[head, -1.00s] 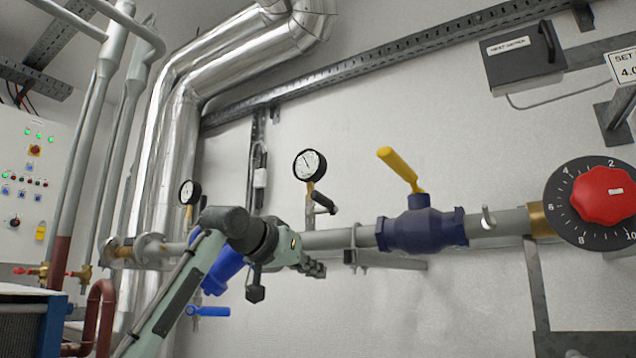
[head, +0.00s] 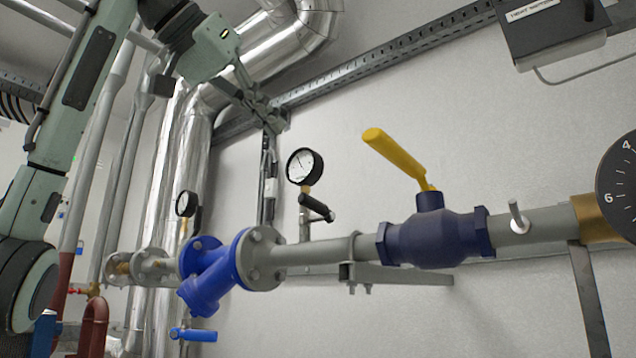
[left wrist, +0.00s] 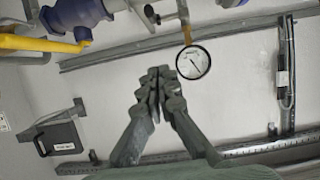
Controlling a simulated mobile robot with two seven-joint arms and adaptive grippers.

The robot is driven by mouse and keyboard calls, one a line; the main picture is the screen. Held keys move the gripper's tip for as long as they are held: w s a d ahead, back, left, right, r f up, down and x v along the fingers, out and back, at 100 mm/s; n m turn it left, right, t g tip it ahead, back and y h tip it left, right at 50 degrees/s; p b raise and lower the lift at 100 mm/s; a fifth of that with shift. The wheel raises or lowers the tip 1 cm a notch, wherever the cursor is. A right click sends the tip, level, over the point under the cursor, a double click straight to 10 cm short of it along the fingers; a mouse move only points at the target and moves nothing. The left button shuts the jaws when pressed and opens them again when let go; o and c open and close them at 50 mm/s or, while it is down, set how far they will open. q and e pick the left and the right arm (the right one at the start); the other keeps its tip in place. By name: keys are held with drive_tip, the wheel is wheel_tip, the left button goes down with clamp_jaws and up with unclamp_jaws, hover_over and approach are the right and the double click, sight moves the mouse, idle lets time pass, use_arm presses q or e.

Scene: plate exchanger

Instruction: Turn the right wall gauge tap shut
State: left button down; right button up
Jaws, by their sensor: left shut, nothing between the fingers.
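The right wall gauge (head: 305,166) is a round white dial with a black rim, above the grey pipe. Its tap, with a black handle (head: 317,207), sits just below it on a short stem. The handle slopes down to the right. My left gripper (head: 277,117) is shut and empty, up and to the left of the gauge, apart from the tap. In the left wrist view the shut fingers (left wrist: 153,85) are beside the gauge (left wrist: 193,62). A black handle (left wrist: 151,14) shows beyond them at the top. My right gripper is not in view.
A blue strainer (head: 215,270) and a blue ball valve with a yellow lever (head: 398,157) flank the gauge along the pipe. A smaller gauge (head: 187,204) is left. A metal rail (head: 390,68) crosses the wall above.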

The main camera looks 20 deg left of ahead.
use_arm(q)
drive_tip(key=p, duration=0.1)
hover_over(302, 193)
drive_tip(key=w, duration=0.1)
wheel_tip(302, 193, down, 3)
drive_tip(key=shift+w+f, duration=0.15)
drive_tip(key=shift+f, duration=0.05)
drive_tip(key=f, duration=0.2)
drive_tip(key=shift+s+a+f, duration=0.15)
drive_tip(key=shift+s+f, duration=0.05)
drive_tip(key=shift+f, duration=0.1)
drive_tip(key=shift+a+f, duration=0.1)
drive_tip(key=shift+f, duration=0.25)
drive_tip(key=shift+s+f, duration=0.1)
drive_tip(key=shift+f, duration=0.2)
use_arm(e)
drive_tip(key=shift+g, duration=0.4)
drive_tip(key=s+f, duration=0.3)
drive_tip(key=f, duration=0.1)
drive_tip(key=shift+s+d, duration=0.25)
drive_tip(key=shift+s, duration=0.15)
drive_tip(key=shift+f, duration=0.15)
